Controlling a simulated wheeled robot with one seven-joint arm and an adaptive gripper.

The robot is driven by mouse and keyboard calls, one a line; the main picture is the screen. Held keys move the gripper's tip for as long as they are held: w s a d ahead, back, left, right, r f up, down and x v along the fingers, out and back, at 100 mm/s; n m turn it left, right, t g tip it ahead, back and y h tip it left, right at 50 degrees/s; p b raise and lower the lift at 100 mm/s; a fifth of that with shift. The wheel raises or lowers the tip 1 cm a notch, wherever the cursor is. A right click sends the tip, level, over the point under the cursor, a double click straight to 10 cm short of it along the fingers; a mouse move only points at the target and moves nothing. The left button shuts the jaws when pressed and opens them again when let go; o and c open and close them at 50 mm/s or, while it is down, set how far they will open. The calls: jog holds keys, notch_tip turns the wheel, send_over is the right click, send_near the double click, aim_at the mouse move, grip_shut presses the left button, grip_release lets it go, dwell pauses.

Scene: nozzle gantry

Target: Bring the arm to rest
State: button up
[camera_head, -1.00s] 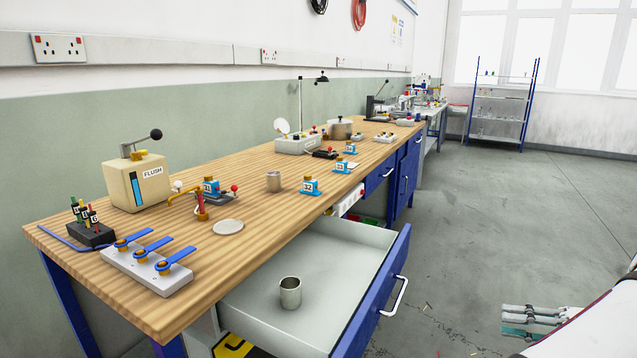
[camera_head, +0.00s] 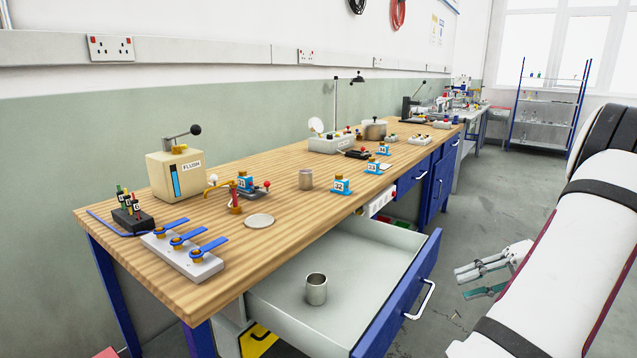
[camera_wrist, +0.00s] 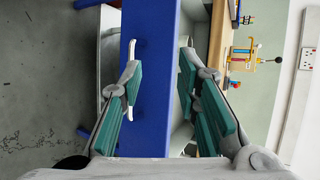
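My gripper (camera_head: 484,278) is in the head view at the lower right, out over the floor. It is a short way right of the open drawer's blue front (camera_head: 398,300) and apart from it. In the wrist view my gripper (camera_wrist: 160,90) has its two teal-padded fingers spread wide with nothing held. The blue drawer front (camera_wrist: 152,75) and its pale handle (camera_wrist: 131,85) show beyond and between the fingers. My white arm runs down the right side of the head view.
The drawer stands open with a metal cup (camera_head: 316,289) inside. The wooden bench (camera_head: 290,230) carries a FLUSH box (camera_head: 176,175), a lever block (camera_head: 182,256), a round disc (camera_head: 259,221) and several blue numbered pieces. Grey floor is clear to the right, before a blue shelf rack (camera_head: 548,105).

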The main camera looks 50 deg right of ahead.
jog(key=w+a+r+n+g, duration=0.3)
jog(key=w+a+r+g, duration=0.2)
jog(key=w+a, duration=0.5)
jog(key=w+a+r+n+g, duration=0.35)
jog(key=w+a+r, duration=0.35)
jog(key=a, duration=0.5)
jog(key=a+n+g+h, duration=0.2)
jog(key=a+g+h, duration=0.1)
jog(key=a, duration=0.9)
jog(key=s+a+f+n+t+h, duration=0.2)
jog(key=s+a+n+h, duration=0.25)
jog(key=s+a, duration=0.5)
notch_tip(320, 180, up, 19)
jog(key=t+p, duration=0.3)
jog(key=p, duration=1.4)
jog(key=shift+n+y, duration=0.3)
jog(key=shift+y, duration=0.15)
